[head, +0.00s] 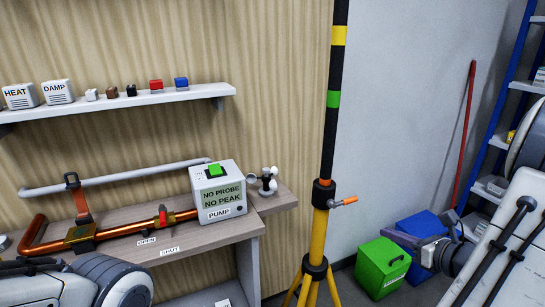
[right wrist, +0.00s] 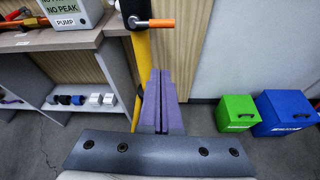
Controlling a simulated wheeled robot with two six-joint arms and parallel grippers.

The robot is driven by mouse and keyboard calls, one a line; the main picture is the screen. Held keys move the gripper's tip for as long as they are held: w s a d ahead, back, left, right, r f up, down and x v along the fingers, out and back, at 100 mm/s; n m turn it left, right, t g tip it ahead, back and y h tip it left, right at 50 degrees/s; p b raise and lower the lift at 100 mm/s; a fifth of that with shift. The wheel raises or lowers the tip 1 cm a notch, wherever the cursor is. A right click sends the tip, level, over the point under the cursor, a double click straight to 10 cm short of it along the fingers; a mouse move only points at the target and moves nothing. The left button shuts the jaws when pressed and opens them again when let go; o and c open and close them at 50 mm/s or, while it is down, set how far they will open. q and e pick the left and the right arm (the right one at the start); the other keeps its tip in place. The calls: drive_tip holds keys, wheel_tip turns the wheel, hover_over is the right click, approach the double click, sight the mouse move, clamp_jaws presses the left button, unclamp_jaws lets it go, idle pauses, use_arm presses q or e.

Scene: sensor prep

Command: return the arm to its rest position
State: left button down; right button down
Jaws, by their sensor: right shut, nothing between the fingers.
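My right arm comes in at the right edge of the head view. Its gripper (head: 410,238) is in front of the green and blue boxes there, low on the right. In the right wrist view the purple fingers of my right gripper (right wrist: 158,100) are pressed together with nothing between them. They point forward, close beside the yellow leg of the pole stand in the picture. Part of my left arm shows at the lower left of the head view, but its gripper is not seen.
A yellow and black pole stand (head: 318,235) with an orange handle rises mid-view. A bench (head: 215,235) on the left bears a pump box (head: 218,192) and copper pipe. A green box (head: 382,267) and blue box (right wrist: 285,110) stand on the floor. A blue rack is far right.

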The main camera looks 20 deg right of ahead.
drive_tip(key=a+r+n+g+y+p, duration=0.15)
drive_tip(key=a+n+g+y, duration=0.3)
drive_tip(key=a+n, duration=0.7)
drive_tip(key=a+r+n+g+y+p, duration=0.1)
drive_tip(key=a+n+g+y+p, duration=0.35)
drive_tip(key=a, duration=1.15)
drive_tip(key=s+a+r+n+g+h+p, duration=0.1)
drive_tip(key=s+a+n+h, duration=0.4)
drive_tip(key=n, duration=0.8)
drive_tip(key=s+a+r+n+g+h, duration=0.3)
drive_tip(key=s+a+n, duration=0.3)
drive_tip(key=n, duration=0.8)
drive_tip(key=s+h, duration=0.1)
drive_tip(key=s, duration=0.1)
drive_tip(key=shift+s+a+g+h+p, duration=0.35)
drive_tip(key=shift+g+h+p, duration=0.05)
